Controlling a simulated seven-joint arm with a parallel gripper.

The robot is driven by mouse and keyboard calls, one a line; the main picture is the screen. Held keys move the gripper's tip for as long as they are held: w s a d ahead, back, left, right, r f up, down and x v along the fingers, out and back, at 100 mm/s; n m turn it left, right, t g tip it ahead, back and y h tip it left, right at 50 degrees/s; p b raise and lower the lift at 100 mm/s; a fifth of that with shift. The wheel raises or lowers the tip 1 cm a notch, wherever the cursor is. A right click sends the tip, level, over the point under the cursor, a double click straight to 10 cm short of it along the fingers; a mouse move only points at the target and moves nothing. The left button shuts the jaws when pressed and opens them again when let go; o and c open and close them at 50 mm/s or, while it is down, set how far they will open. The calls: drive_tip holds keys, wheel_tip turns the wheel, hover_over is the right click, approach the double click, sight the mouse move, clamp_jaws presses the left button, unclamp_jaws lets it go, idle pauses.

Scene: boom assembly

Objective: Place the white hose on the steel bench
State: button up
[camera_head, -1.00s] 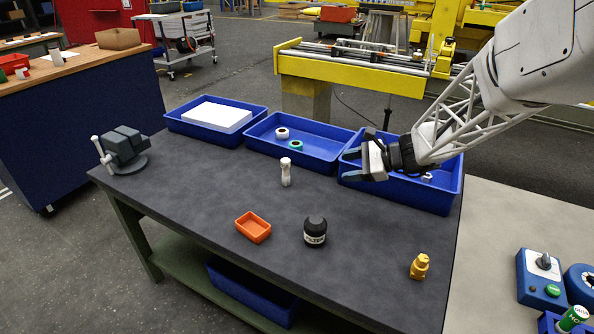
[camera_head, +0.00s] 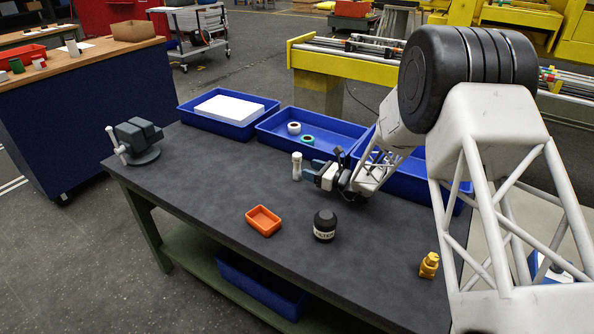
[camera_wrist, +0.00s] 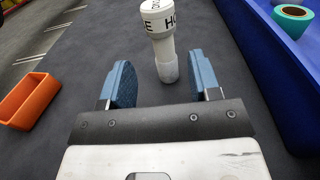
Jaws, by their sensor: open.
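The white hose (camera_head: 297,166) stands upright on the dark bench top (camera_head: 205,190), in front of the middle blue tray. In the wrist view the white hose (camera_wrist: 159,36) shows black lettering and stands just ahead of the fingertips, roughly between their lines. My gripper (camera_head: 309,174) is low over the bench, just right of the hose. Its two blue fingers are spread with nothing between them, as the wrist view of my gripper (camera_wrist: 160,85) shows.
An orange bin (camera_head: 263,220), a black filter (camera_head: 324,226) and a yellow fitting (camera_head: 429,265) stand nearer the front. Blue trays line the back; the middle tray (camera_head: 340,128) holds a white roll and a green roll. A vise (camera_head: 136,142) sits at the left corner.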

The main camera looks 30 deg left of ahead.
sight(297, 167)
drive_tip(key=shift+a+f, duration=0.25)
drive_tip(key=shift+f, duration=0.1)
drive_tip(key=shift+a, duration=0.1)
drive_tip(key=shift+a, duration=1.15)
drive_tip(key=shift+a, duration=0.15)
drive_tip(key=shift+w+a+f, duration=0.1)
drive_tip(key=shift+a, duration=2.35)
drive_tip(key=shift+c, duration=0.5)
clamp_jaws()
